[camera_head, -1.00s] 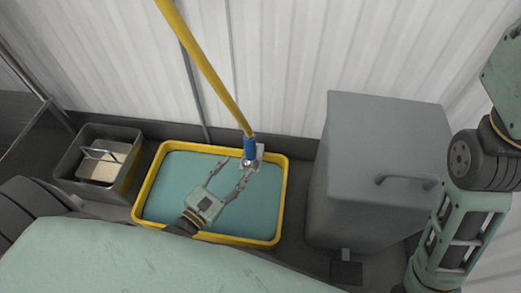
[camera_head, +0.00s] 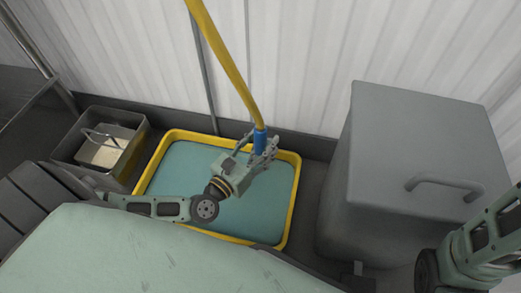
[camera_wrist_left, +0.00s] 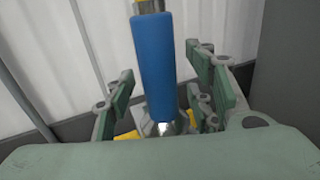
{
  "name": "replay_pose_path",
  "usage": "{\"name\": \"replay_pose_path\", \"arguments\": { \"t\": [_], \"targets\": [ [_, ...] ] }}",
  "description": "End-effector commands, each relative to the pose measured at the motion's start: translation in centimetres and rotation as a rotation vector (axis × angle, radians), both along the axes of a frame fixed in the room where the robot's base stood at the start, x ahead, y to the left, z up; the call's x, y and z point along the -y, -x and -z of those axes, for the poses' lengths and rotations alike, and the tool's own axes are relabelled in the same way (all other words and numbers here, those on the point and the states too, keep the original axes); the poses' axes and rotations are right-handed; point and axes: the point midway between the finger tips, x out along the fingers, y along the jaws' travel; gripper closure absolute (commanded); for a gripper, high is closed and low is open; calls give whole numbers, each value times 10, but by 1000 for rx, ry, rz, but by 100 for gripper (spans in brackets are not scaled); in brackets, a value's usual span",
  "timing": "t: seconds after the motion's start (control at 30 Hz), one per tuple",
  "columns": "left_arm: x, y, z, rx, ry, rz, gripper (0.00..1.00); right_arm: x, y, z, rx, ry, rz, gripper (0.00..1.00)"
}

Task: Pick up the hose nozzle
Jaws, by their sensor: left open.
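The hose nozzle (camera_head: 260,142) has a blue grip and hangs at the lower end of a yellow hose (camera_head: 228,65), above the far right part of a yellow-rimmed tray. In the left wrist view the blue nozzle (camera_wrist_left: 156,70) stands upright between the fingers, with a metal tip below. My left gripper (camera_head: 257,146) is open, its fingers on both sides of the nozzle. In the wrist view, gaps show between the nozzle and the left gripper's fingers (camera_wrist_left: 165,95). The nozzle's tip is partly hidden by my gripper in the head view. My right gripper is out of view.
The yellow tray (camera_head: 284,213) has a teal floor. A grey bin (camera_head: 75,147) with a handled insert stands to its left. A large grey lidded box (camera_head: 400,170) with a handle stands to its right. A corrugated white wall (camera_head: 320,50) is close behind.

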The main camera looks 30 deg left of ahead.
Motion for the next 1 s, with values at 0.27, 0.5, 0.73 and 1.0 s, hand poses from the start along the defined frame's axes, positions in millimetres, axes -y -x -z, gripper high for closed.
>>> {"name": "replay_pose_path", "arguments": {
  "t": [0.27,0.5,0.73,1.0],
  "targets": [
    [0,0,0,-1,0,0,57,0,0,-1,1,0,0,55],
    [0,0,0,-1,0,0,78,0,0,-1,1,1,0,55],
    [0,0,0,-1,0,-1,98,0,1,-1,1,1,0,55],
    [0,-1,-2,3,0,-1,100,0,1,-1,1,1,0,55]
  ]
}}
